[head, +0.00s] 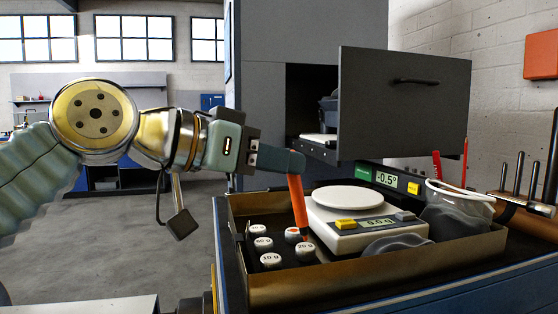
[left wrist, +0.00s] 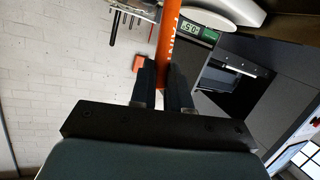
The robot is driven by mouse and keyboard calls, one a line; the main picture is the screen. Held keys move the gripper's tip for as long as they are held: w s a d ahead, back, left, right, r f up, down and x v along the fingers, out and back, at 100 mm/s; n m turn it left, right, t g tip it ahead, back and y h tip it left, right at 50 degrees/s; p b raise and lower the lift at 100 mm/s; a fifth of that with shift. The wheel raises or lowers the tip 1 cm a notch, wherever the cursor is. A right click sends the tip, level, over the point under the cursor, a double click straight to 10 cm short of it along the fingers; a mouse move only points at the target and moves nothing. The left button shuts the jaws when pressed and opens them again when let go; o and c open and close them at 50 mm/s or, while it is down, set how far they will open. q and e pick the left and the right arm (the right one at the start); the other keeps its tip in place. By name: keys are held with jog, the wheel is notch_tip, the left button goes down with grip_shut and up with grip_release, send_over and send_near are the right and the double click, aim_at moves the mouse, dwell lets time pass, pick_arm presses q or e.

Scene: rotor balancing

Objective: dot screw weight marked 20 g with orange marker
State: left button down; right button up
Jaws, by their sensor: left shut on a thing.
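My left gripper (head: 296,163) is shut on an orange marker (head: 298,205), which points down, slightly tilted. In the left wrist view the marker (left wrist: 167,45) stands between the two fingers. Its lower end is at the top of the screw weight marked 20 g (head: 305,252); I cannot tell whether it touches. No dot shows on the visible part of that weight's top. A weight just behind it (head: 291,236) has an orange-red spot on its top. Other white-topped weights stand to the left, one marked 10 g (head: 270,261). My right gripper is not in view.
A clear container (head: 455,212) and a green display reading -0.5° (head: 387,179) are to the right. A grey panel with a handle (head: 400,115) rises behind.

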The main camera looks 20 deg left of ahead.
pick_arm(q)
jog(key=shift+f+b, duration=0.55)
jog(key=shift+f, duration=0.1)
dwell(1.2)
jog(key=shift+r, duration=0.1)
notch_tip(320, 180, up, 7)
jog(key=p, duration=0.4)
dwell(1.1)
